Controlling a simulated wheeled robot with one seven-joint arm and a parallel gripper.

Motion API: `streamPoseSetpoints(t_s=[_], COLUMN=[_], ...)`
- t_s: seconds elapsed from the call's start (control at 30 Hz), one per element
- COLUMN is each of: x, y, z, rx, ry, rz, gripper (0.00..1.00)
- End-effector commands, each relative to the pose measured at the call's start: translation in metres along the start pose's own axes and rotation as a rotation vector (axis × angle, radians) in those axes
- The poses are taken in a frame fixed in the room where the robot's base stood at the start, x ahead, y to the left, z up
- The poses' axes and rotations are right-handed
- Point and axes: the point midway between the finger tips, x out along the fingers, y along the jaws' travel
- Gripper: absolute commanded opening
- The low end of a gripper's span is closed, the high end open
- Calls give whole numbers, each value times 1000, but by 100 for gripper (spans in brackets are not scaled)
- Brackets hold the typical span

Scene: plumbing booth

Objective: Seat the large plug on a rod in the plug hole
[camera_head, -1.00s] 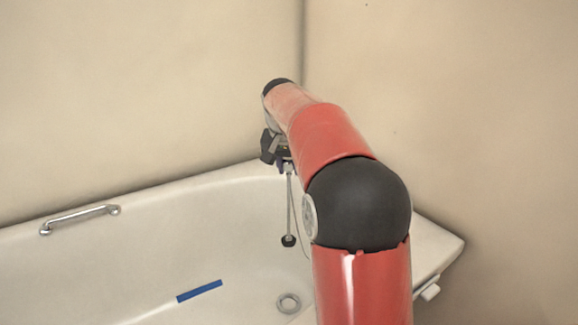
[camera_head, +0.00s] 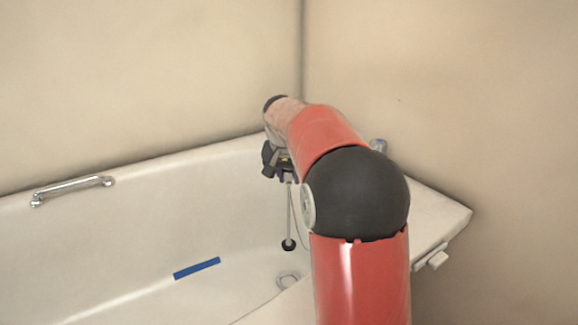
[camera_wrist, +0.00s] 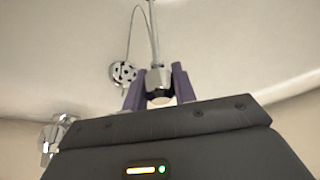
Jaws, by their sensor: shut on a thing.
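The large plug (camera_head: 289,245) is a small dark disc at the lower end of a thin, pale, near-upright rod (camera_head: 290,215). It hangs inside the bath, apart from the floor. The plug hole (camera_head: 287,280) is a metal ring in the bath floor, just below the plug in the head view. My gripper (camera_head: 284,177) is above, at the rod's upper end. In the wrist view my gripper (camera_wrist: 158,88) has its purple fingers shut on the metal and black top piece of the rod (camera_wrist: 154,30). The plug is out of that view.
The white bath (camera_head: 130,225) has a chrome handrail (camera_head: 72,189) on its left rim and a blue strip (camera_head: 197,268) inside. The wrist view shows a round chrome overflow cover (camera_wrist: 123,74) with a thin line attached, and chrome taps (camera_wrist: 58,135). Walls stand close behind.

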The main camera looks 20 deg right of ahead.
Motion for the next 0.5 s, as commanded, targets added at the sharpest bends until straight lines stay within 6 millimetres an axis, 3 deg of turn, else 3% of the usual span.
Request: streamPoseSetpoints(t_s=[0.5], x=[58], y=[0], z=[24], rx=[-1], ry=[-1], rz=[0], gripper=[0])
